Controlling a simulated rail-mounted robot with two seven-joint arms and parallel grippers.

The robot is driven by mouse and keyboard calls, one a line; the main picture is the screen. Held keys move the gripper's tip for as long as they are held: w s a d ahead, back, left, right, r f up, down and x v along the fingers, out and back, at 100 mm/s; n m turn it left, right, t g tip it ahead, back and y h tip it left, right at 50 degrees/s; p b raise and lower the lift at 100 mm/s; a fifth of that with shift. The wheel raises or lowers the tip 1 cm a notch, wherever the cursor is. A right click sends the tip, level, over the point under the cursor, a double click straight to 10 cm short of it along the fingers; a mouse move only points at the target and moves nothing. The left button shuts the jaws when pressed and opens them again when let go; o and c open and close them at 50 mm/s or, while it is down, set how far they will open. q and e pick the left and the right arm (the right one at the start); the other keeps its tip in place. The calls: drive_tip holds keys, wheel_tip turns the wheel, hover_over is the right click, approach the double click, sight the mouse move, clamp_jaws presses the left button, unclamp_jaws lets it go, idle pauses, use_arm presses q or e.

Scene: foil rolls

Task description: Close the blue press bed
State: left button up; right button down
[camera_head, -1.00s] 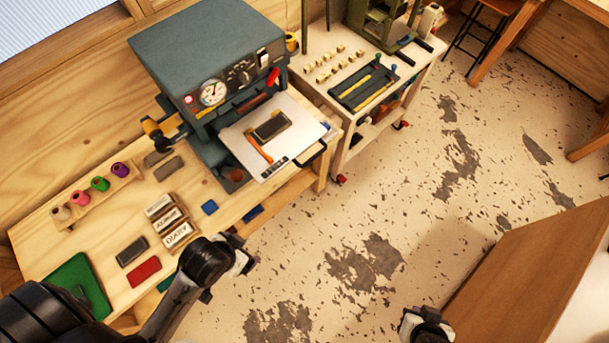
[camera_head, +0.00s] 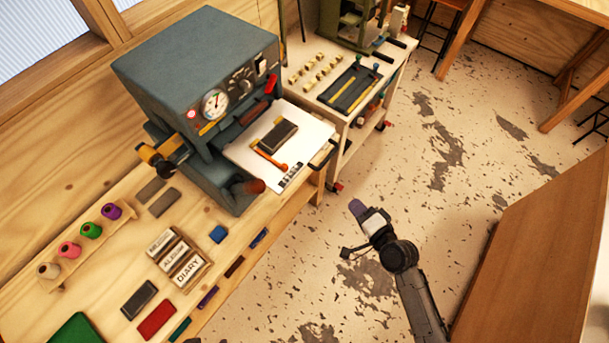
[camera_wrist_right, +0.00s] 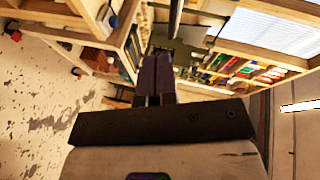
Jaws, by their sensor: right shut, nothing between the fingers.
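The blue-grey press (camera_head: 195,85) stands on the wooden bench, with a gauge and dials on its front. Its bed, a flat white plate (camera_head: 305,133), sticks out from the front toward the right. A dark block in a small frame (camera_head: 277,135) and an orange bar (camera_head: 270,160) lie on the bed. My left gripper is out of view.
A white cart (camera_head: 385,85) with a dark tool tray (camera_head: 350,88) stands beside the press. Diary boxes (camera_head: 180,258) and thread spools (camera_head: 91,230) lie on the bench at left. A wooden table (camera_head: 540,260) is at right; the floor between is clear.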

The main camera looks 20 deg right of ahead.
drive_tip(key=w+a+m+t+h+p, duration=0.1)
drive_tip(key=w+a+m, duration=0.1)
drive_tip(key=w, duration=1)
drive_tip(key=shift+w+a+f, duration=0.25)
drive_tip(key=shift+a+f, duration=0.1)
drive_tip(key=shift+a, duration=0.35)
